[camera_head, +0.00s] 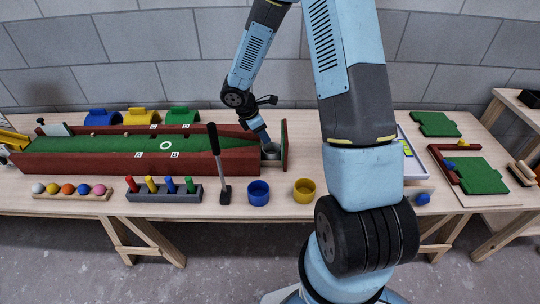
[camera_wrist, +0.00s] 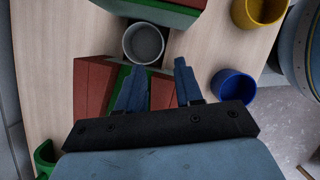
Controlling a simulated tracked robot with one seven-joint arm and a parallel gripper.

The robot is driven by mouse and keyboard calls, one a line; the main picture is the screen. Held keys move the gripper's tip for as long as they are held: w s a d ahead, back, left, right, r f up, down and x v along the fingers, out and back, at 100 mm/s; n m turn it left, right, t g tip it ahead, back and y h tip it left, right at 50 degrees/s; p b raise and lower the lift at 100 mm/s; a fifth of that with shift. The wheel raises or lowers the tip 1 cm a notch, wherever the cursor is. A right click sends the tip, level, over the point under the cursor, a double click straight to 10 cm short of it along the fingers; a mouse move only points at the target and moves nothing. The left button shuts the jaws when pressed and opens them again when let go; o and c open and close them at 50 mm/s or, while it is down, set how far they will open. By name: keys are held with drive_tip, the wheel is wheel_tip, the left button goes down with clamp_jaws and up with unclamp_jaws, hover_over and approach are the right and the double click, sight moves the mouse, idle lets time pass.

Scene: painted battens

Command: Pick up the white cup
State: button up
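The white cup (camera_wrist: 143,43), greyish in this light, stands upright with its open mouth facing the wrist camera. It sits in the gap between the end of the red-walled green lane (camera_wrist: 95,84) and a green and red end board (camera_wrist: 160,10). In the head view the cup (camera_head: 271,153) is small and partly hidden by my gripper (camera_head: 264,140). In the wrist view my gripper (camera_wrist: 160,65) has its two blue fingers apart with nothing between them. The cup is just beyond the fingertips, more toward the left finger; I cannot tell the height gap.
A blue cup (camera_head: 259,192) and a yellow cup (camera_head: 304,190) stand in front of the lane's end. A black-handled mallet (camera_head: 219,165) stands upright to their left, beside a peg rack (camera_head: 165,195). Bare table (camera_head: 235,205) lies along the front edge.

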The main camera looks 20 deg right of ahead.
approach(278, 159)
drive_tip(key=x, duration=0.4)
drive_tip(key=shift+w+f, duration=0.2)
drive_tip(key=shift+f, duration=0.2)
clamp_jaws()
idle(0.3)
